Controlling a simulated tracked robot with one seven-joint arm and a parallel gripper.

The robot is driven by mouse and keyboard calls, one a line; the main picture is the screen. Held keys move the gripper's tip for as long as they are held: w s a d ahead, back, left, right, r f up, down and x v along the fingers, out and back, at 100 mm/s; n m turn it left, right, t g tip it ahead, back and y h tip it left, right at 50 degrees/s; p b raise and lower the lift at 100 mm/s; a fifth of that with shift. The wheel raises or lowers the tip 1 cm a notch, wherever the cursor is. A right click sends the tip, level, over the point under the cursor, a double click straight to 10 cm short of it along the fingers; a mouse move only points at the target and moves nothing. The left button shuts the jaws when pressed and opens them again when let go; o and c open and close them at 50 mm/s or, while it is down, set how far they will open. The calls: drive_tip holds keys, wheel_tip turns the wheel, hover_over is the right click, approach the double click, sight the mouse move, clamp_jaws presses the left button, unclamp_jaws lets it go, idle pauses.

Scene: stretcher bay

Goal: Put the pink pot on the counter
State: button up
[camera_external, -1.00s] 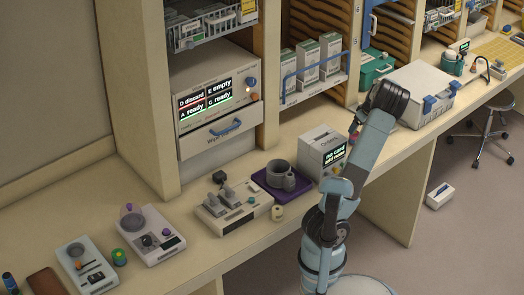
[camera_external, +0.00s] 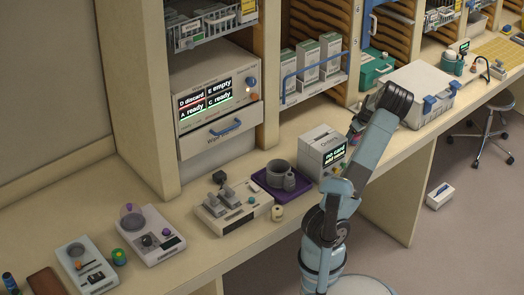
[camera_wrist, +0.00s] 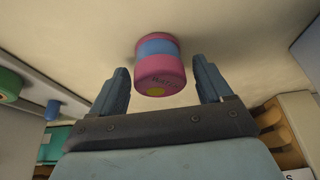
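The pink pot (camera_wrist: 159,68) is a short pink cylinder with a blue band, writing and a yellow spot. In the wrist view it lies between the two dark fingers of my gripper (camera_wrist: 163,80), with a gap on each side. The fingers stand apart and do not touch it. The cream counter (camera_wrist: 85,40) is behind it; I cannot tell whether the pot touches it. In the external view the pot (camera_external: 352,137) is a small, partly hidden pink patch below my gripper, behind my arm. The counter (camera_external: 205,255) runs along the wall.
A grey box with a lit display (camera_external: 322,152) stands close left of my gripper. A white case with blue latches (camera_external: 420,92) is to its right. A purple tray (camera_external: 268,185) with a grey mug and several devices are farther left. Bare counter lies along the front edge.

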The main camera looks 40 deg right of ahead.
drive_tip(key=c, duration=1.1)
drive_tip(key=shift+r, duration=0.4)
wheel_tip(320, 180, up, 2)
drive_tip(key=shift+r, duration=0.25)
drive_tip(key=s+a+r, duration=0.9)
drive_tip(key=a, duration=0.1)
drive_tip(key=shift+s+r, duration=0.35)
drive_tip(key=shift+r, duration=0.05)
